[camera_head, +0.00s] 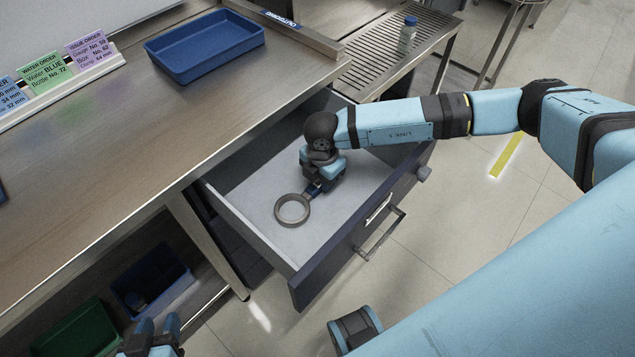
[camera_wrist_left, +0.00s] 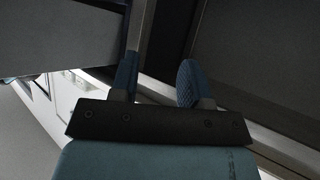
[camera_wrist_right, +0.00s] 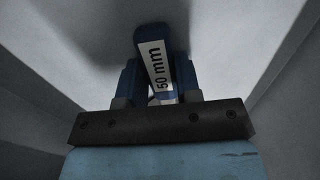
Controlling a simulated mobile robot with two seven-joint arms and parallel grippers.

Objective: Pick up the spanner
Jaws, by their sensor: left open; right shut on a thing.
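The spanner has a grey ring end (camera_head: 292,210) that shows in the head view inside the open drawer. Its dark blue handle, with a white label reading "50 mm" (camera_wrist_right: 158,68), shows in the right wrist view. My right gripper (camera_head: 318,184) reaches down into the drawer and is shut on the handle; its fingers (camera_wrist_right: 155,85) stand on both sides of it. I cannot tell whether the ring rests on the drawer floor or is just above it. My left gripper (camera_head: 157,335) is open and empty at the bottom left, away from the spanner; its spread fingers show in the left wrist view (camera_wrist_left: 158,82).
The drawer (camera_head: 345,233) stands open below the steel worktop (camera_head: 130,135). A blue tray (camera_head: 205,48) sits on the worktop, near order cards (camera_head: 48,72). A bottle (camera_head: 407,36) stands on a slatted rack (camera_head: 385,62). Blue (camera_head: 160,290) and green (camera_head: 75,332) bins sit on the lower shelf.

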